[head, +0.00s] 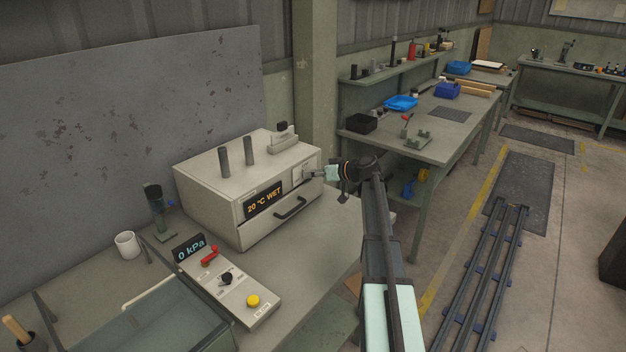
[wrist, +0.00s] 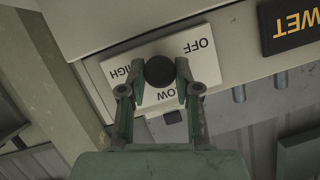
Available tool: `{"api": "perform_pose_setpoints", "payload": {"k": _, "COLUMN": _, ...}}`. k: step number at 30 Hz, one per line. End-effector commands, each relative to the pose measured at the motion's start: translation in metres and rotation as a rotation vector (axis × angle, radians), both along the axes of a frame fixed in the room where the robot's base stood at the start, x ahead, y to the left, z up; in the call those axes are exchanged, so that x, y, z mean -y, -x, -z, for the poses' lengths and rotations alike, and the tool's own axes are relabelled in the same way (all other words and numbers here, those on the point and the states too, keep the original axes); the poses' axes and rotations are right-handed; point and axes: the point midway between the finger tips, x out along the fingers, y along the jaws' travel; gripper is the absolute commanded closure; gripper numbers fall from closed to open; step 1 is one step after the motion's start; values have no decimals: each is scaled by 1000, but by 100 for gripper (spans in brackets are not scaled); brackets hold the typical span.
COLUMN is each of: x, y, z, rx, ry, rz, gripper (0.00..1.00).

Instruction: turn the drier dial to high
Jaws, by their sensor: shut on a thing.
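The drier (head: 215,185) is a pale box on the bench, with a display reading "20 °C WET" (head: 263,203) and a drawer handle. Its dial (wrist: 159,71) is a round black knob on a white plate (wrist: 196,72) marked OFF, LOW and HIGH, which appears upside down in the wrist view. My gripper (wrist: 160,78) is shut on the dial, one finger on each side of it. In the head view my gripper (head: 318,174) reaches the drier's front from the right and hides the dial. I cannot tell which mark the dial points to.
A panel with a red lever, a black knob and a yellow button (head: 252,300) lies in front of the drier, beside a "0 kPa" display (head: 189,247). A white mug (head: 127,244) stands at left. A second bench (head: 435,125) stands behind.

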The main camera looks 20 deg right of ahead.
Motion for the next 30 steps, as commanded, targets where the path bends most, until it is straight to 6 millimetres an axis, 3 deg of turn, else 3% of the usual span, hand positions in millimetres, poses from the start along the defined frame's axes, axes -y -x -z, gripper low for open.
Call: {"api": "perform_pose_setpoints", "payload": {"k": 30, "x": 5, "y": -3, "z": 7, "rx": -439, "ry": -861, "rz": 0, "gripper": 100}}
